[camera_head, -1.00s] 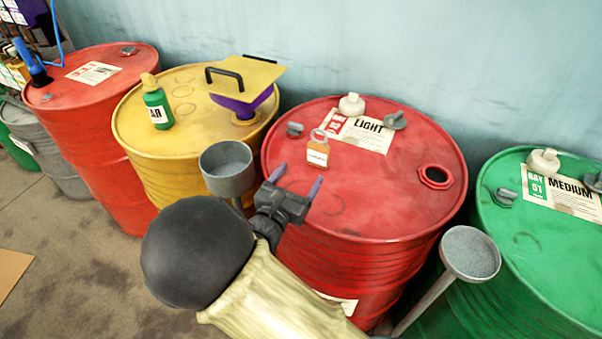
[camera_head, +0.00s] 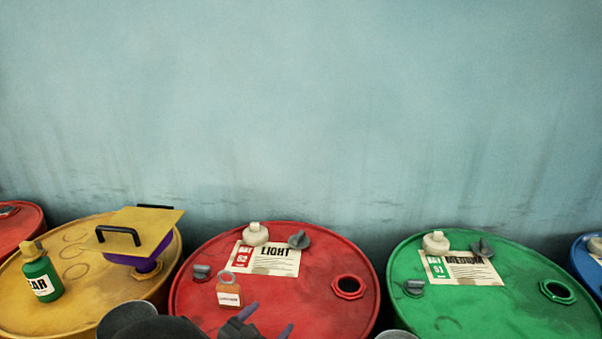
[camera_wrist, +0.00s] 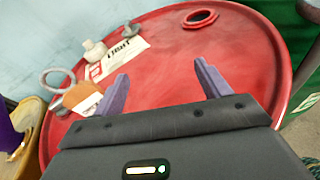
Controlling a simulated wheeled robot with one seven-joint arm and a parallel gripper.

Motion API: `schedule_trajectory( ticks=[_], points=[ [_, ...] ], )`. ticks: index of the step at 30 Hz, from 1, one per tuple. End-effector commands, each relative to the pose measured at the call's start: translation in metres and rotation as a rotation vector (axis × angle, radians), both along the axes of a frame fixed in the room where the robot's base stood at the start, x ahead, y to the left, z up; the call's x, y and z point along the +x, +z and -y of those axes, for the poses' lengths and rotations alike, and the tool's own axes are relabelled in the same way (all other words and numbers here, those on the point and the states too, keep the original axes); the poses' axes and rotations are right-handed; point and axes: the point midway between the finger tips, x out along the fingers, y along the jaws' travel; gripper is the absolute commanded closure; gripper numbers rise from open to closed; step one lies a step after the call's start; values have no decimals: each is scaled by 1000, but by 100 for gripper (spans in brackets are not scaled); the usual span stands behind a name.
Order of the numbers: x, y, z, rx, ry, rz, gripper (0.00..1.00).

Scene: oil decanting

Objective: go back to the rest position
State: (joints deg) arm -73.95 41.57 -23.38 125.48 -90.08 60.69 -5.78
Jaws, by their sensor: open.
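My gripper (camera_head: 268,321) is at the bottom edge of the head view, in front of the red drum (camera_head: 325,266) labelled LIGHT. Its two purple fingers are apart with nothing between them. In the wrist view the open fingers of my gripper (camera_wrist: 161,90) show over the red drum top (camera_wrist: 165,60). Most of my arm is below the head view.
A yellow drum (camera_head: 75,310) at left carries a green bottle (camera_head: 41,279) and a purple funnel with a yellow lid (camera_head: 137,238). A green drum (camera_head: 490,300) stands at right, a blue drum (camera_head: 585,262) beyond it. Grey cups (camera_head: 127,316) show at the bottom edge. A blue wall (camera_head: 300,100) closes the back.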

Motion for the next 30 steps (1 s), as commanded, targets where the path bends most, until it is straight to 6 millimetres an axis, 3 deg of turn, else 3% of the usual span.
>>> schedule_trajectory(
  ticks=[1,6,12,21,30],
  points=[
    [1,7,29,62,-101,-33,24],
    [-15,7,104,285,-419,-131,24],
    [-49,12,164,573,-772,-189,24],
    [-96,33,204,1050,-1247,-155,24],
    [-115,76,220,1556,-1636,54,24]
  ],
)
